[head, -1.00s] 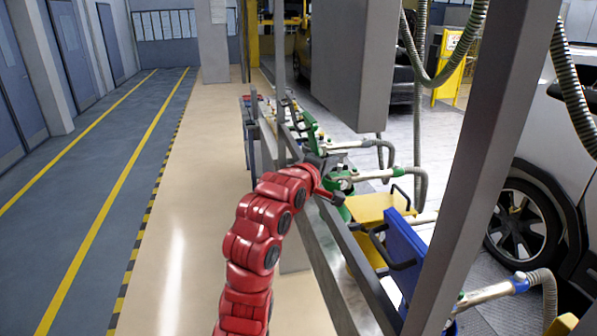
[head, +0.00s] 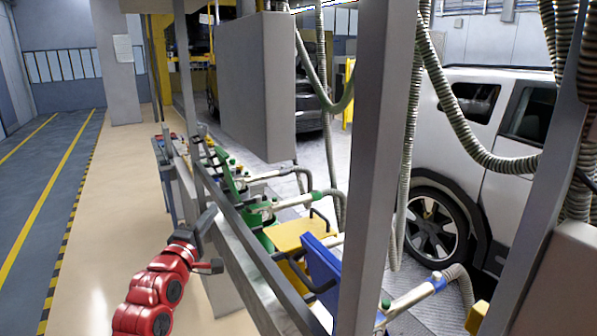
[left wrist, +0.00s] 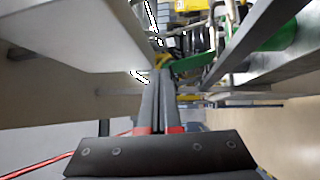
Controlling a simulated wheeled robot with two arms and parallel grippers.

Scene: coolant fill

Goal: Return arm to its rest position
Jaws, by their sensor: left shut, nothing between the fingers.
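My red left arm comes in from the bottom left in the head view. It ends in my dark left gripper (head: 208,214), beside the left side of the metal rail (head: 243,218). In the left wrist view the two fingers of the left gripper (left wrist: 162,74) lie together, shut and with nothing between them. The filling units on the far side of the rail include a green one (head: 262,222), a yellow one (head: 302,234) and a blue one (head: 323,271), apart from the gripper. My right gripper does not show.
A grey post (head: 376,150) and a grey box (head: 255,85) stand over the rail. Ribbed hoses (head: 470,140) hang at the right, in front of a white car (head: 475,115). The beige floor strip (head: 110,215) left of the rail is clear.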

